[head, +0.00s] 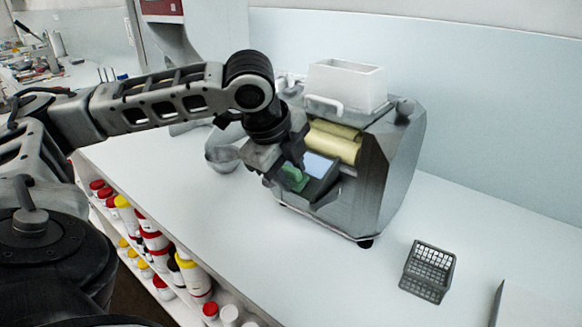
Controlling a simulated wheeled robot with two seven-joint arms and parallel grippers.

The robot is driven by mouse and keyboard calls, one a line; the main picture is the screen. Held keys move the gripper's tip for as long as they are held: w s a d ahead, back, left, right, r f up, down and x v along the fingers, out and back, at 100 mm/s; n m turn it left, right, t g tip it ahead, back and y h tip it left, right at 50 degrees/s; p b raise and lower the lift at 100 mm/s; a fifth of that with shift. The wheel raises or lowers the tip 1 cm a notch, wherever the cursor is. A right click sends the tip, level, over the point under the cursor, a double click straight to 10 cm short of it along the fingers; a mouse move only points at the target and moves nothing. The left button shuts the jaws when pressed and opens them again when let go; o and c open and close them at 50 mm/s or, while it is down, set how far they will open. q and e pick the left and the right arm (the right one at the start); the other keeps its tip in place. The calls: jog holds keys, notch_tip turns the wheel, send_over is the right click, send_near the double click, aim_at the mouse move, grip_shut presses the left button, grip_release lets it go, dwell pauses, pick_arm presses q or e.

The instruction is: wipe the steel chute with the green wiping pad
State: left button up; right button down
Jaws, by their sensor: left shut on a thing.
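A grey mill (385,165) with cream rollers (333,143) stands on the white counter. Its steel chute (319,166) slopes out below the rollers, with a pale bluish surface in the upper part. My left gripper (291,166) reaches down over the front of the chute and is shut on the green wiping pad (293,178). The pad is at the chute's lower left part; I cannot tell if it touches the surface. The fingers hide some of the chute and pad. My right gripper is not in view.
A white hopper (346,86) sits on top of the mill. A metal bowl (222,158) stands left of it, behind my arm. A dark wire basket (428,271) is at the right front. Shelves below hold several bottles (192,277). The counter in front of the mill is clear.

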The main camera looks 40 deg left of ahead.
pick_arm(q)
jog(key=shift+s+r+p, duration=0.15)
jog(key=shift+r+p, duration=0.15)
jog(key=shift+r, duration=0.4)
jog(key=shift+s+r+p, duration=0.1)
jog(key=shift+r+p, duration=0.2)
jog(key=shift+r, duration=0.4)
jog(key=shift+s+r, duration=0.2)
jog(key=shift+r, duration=1)
jog(key=shift+s+r, duration=0.15)
jog(key=shift+r, duration=1.05)
